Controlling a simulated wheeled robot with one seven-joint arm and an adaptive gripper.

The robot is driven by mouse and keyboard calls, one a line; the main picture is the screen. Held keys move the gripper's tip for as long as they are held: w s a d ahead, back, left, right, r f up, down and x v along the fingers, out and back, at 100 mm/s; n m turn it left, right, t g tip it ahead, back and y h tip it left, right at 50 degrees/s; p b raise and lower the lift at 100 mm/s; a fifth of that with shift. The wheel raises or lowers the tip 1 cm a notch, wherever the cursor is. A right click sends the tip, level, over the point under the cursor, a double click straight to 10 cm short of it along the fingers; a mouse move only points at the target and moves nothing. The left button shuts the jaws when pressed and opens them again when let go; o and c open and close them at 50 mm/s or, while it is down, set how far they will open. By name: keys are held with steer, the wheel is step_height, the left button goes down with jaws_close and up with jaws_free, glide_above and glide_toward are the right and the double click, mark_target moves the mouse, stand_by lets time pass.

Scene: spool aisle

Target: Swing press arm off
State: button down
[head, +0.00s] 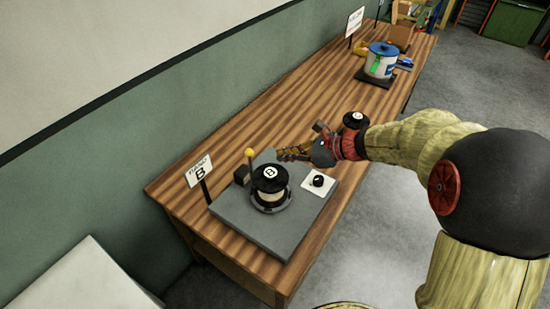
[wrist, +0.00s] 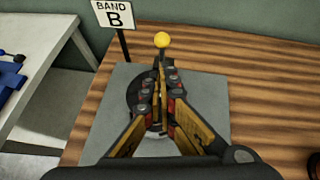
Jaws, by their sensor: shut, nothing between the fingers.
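A grey base plate (head: 233,213) lies on the wooden bench. The yellow ball also shows in the wrist view (wrist: 162,40), just beyond my fingertips. My gripper (head: 281,154) is shut and empty, above the back right of the plate. In the wrist view my fingers hide much of the spool and any arm over it.
A small white plate with a black knob (head: 318,181) sits at the right of the base. A "BAND B" sign (wrist: 114,14) stands at the back left. A white pot with a blue lid (head: 381,61) is farther along the bench. Bare bench lies between.

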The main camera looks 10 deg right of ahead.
steer(key=b+x, duration=0.2)
steer(key=x, duration=0.7)
steer(key=shift+f, duration=0.1)
